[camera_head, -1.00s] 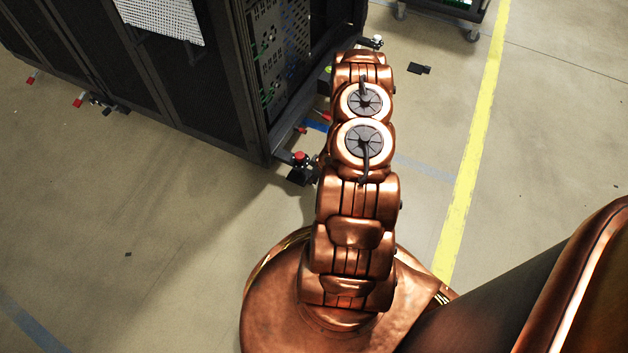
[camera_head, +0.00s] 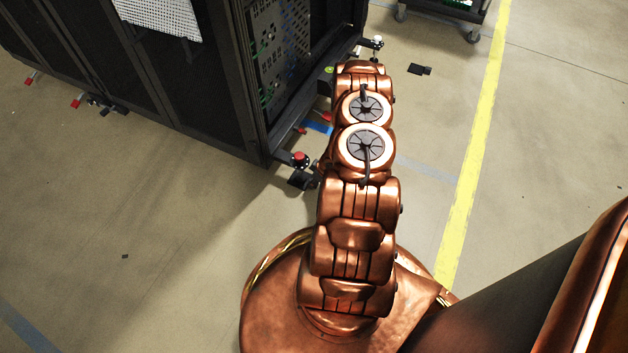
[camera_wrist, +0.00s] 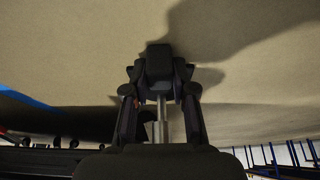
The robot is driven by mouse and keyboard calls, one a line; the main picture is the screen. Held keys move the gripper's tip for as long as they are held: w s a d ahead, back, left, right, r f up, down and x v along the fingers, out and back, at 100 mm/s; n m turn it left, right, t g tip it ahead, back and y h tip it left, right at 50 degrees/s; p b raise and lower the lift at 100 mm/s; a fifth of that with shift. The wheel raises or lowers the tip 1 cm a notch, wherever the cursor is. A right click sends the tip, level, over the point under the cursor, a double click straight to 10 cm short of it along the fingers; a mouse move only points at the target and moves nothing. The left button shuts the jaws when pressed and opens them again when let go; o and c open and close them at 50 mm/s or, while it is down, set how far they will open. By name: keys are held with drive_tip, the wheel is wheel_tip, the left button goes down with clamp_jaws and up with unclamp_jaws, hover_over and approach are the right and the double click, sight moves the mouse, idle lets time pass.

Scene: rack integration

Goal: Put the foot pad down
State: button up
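In the head view, my arm hides the gripper. A foot with a red knob and a black pad (camera_head: 301,180) stands at the rack's near corner, partly beside my arm. Another foot with a bright stem (camera_head: 375,53) stands at the far corner, just past my arm's end. I cannot tell whether either pad touches the floor.
The dark rack (camera_head: 190,90) fills the upper left. A black piece (camera_head: 420,69) lies on the floor right of my arm. A wheeled cart (camera_head: 440,12) stands at the top. The floor around the yellow line (camera_head: 478,150) is mostly clear.

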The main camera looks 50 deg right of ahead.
drive_tip(key=o, duration=0.4)
drive_tip(key=s+d+r+g+h+p, duration=0.1)
drive_tip(key=d+r+h+p, duration=0.1)
drive_tip(key=r, duration=1)
drive_tip(key=d+r+g+h+p, duration=0.1)
drive_tip(key=d+r+g+p, duration=0.15)
drive_tip(key=r, duration=1.05)
drive_tip(key=s+a+r+m+g+h, duration=0.1)
drive_tip(key=a+r, duration=0.2)
drive_tip(key=r, duration=0.4)
drive_tip(key=s+a+r+m+h, duration=0.1)
drive_tip(key=a+r, duration=0.3)
drive_tip(key=r, duration=0.3)
drive_tip(key=s+a+r+g+y, duration=0.1)
drive_tip(key=s+a+r, duration=0.5)
drive_tip(key=a, duration=0.4)
drive_tip(key=s+a+r+g+y, duration=0.1)
drive_tip(key=s+a+r, duration=0.5)
drive_tip(key=s+a, duration=0.2)
drive_tip(key=s+a+r+m+g+y, duration=0.1)
drive_tip(key=s+a+r, duration=0.5)
drive_tip(key=a, duration=0.6)
drive_tip(key=shift+s+a+r+g+y, duration=0.15)
drive_tip(key=shift+s+g+y, duration=0.25)
drive_tip(key=shift+s, duration=0.7)
